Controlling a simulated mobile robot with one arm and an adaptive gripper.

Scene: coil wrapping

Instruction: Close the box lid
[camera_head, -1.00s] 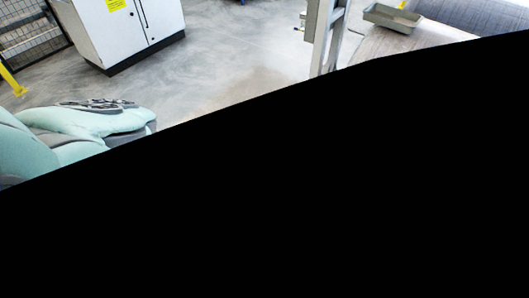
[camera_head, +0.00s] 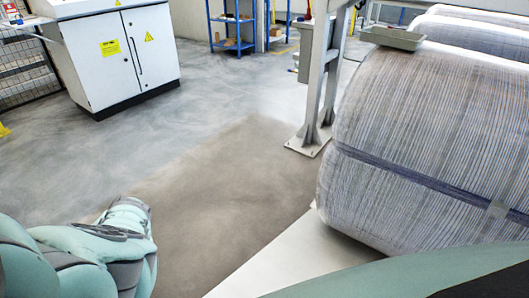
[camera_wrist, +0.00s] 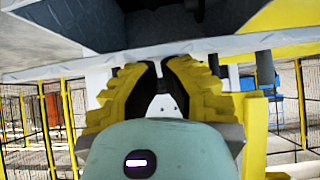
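My gripper (camera_wrist: 160,72) has stepped yellow fingers with black pads. It points toward a grey metal rim with a raised tread pattern (camera_wrist: 150,62). The fingertips are close together and just below this rim in the wrist view; I cannot tell if they touch it. A narrow gap shows between the pads, but the fingertips are too foreshortened to judge. Above the rim is a dark grey, angled, box-like recess (camera_wrist: 165,25). I cannot tell which part is a lid. In the head view my gripper is out of sight.
Large wrapped coils (camera_head: 420,140) fill the right side, with a small grey tray (camera_head: 392,38) on top. A grey steel post (camera_head: 320,90) stands beside them. A white cabinet (camera_head: 110,60) is at the back left. Open floor (camera_head: 200,160) lies between.

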